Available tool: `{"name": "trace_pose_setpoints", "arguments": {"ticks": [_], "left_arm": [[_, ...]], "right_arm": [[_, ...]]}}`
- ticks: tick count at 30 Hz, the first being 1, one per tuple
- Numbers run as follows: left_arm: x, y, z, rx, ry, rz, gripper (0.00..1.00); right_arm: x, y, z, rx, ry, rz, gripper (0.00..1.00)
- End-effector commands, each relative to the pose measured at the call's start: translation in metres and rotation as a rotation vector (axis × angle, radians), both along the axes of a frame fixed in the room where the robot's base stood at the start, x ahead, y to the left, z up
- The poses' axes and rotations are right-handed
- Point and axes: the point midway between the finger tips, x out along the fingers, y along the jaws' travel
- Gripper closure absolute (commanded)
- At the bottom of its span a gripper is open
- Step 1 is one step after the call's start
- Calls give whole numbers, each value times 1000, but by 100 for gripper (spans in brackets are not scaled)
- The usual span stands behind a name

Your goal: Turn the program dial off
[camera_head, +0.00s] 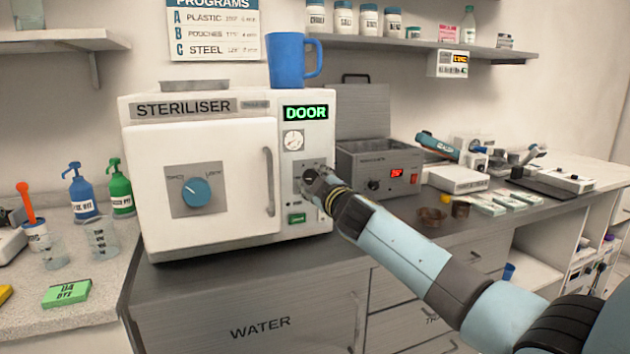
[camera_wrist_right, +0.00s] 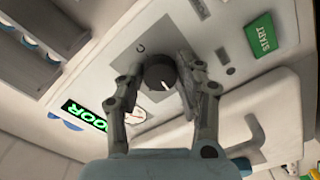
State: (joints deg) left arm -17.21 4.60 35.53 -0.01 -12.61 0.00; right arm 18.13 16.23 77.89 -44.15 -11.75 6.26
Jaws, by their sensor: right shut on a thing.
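The steriliser (camera_head: 140,180) is a white box on the dark counter, with its door shut and a lit green DOOR display (camera_head: 306,112). The program dial is a small black knob (camera_wrist_right: 160,74) with a white pointer mark, on a grey plate right of the door. My right gripper (camera_head: 314,180) reaches it from the right and hides most of it in the head view. In the right wrist view, my right gripper's fingers (camera_wrist_right: 161,80) are closed on both sides of the knob. My left gripper is not in view.
A blue dial (camera_head: 196,193) sits on the steriliser door beside the vertical handle (camera_head: 269,181). A green START button (camera_wrist_right: 262,36) is near the knob. A blue mug (camera_head: 286,60) stands on top. A grey bath unit (camera_head: 378,165) stands to the right.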

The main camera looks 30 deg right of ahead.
Motion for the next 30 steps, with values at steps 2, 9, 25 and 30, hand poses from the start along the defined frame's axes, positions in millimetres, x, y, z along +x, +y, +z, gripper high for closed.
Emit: {"name": "trace_pose_setpoints", "arguments": {"ticks": [2, 9, 25, 30], "left_arm": [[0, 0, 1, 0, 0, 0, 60], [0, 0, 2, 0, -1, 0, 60], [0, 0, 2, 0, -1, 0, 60], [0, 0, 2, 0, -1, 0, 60]], "right_arm": [[0, 1, -1, -37, 11, 0, 97], [-1, 0, -2, -113, 30, 1, 97], [-1, 0, -3, -136, 36, 0, 97], [-1, 0, -2, -135, 36, 1, 44]]}}
